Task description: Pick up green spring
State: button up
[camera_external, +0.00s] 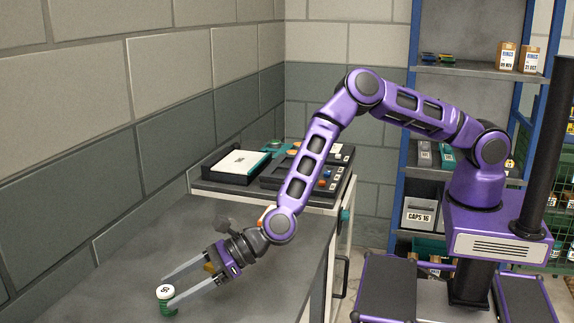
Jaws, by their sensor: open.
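A small green piece (169,307) with a round white top bearing dark marks stands on the grey bench at the lower left. It is the likeliest green spring, but it is too small for me to make out coils. My gripper (171,288) reaches down and left over the bench, with its two pale fingers apart. The fingertips are at or very near the piece, one by its white top and one by its right side. I cannot tell whether they touch it. A small brownish-yellow patch shows between the fingers near the palm, and I cannot tell what it is.
A dark organiser tray (270,185) with small coloured parts and a white panel (238,163) stands at the bench's far end. A block wall runs along the left. A blue-framed shelf (470,70) with boxes stands at the back right. The middle of the bench (130,240) is clear.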

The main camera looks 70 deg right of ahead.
jog(key=shift+w+a, duration=0.15)
grip_shut()
dwell(0.4)
